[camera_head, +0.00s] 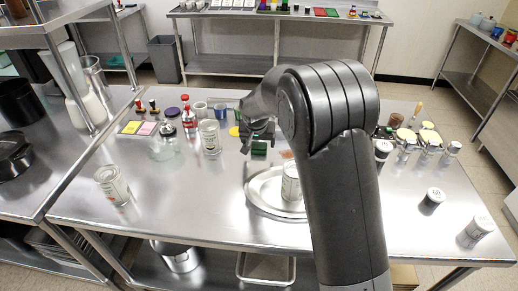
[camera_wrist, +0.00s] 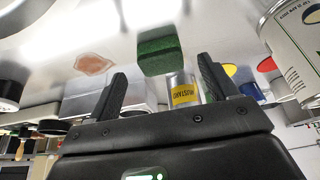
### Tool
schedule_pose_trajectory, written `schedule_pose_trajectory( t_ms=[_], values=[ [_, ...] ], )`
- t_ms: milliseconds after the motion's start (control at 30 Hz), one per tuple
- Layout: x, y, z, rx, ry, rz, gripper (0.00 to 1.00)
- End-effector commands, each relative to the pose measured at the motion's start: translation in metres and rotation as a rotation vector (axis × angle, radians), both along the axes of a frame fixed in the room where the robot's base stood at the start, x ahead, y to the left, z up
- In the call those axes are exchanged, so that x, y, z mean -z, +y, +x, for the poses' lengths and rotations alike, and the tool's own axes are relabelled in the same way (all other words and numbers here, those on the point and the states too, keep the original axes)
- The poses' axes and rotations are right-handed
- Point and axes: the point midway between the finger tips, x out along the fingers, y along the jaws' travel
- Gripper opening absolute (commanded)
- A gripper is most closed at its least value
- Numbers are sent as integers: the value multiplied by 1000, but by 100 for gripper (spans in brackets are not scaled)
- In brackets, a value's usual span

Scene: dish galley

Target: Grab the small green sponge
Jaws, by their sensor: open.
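The small green sponge (camera_head: 259,148) lies on the steel table, just beyond the round tray. In the wrist view the sponge (camera_wrist: 160,55) is a dark green block ahead of the fingertips, roughly between them and apart from both. My gripper (camera_head: 257,133) is above and close to the sponge in the head view and hides part of its surroundings. In the wrist view my gripper (camera_wrist: 163,70) has its two fingers wide apart with nothing held between them.
A glass jar (camera_head: 209,138) and red bottle (camera_head: 187,112) stand to the left. Several shakers (camera_head: 405,140) stand right.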

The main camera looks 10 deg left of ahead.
Motion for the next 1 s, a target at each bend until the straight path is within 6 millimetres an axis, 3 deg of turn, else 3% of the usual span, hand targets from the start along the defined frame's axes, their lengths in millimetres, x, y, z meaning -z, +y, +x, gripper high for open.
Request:
schedule_pose_trajectory(
  t_ms=[200,467,1000],
  values=[
    [31,0,11,1,3,-2,78],
    [34,0,12,0,2,-1,78],
    [34,0,12,0,2,-1,34]
  ],
)
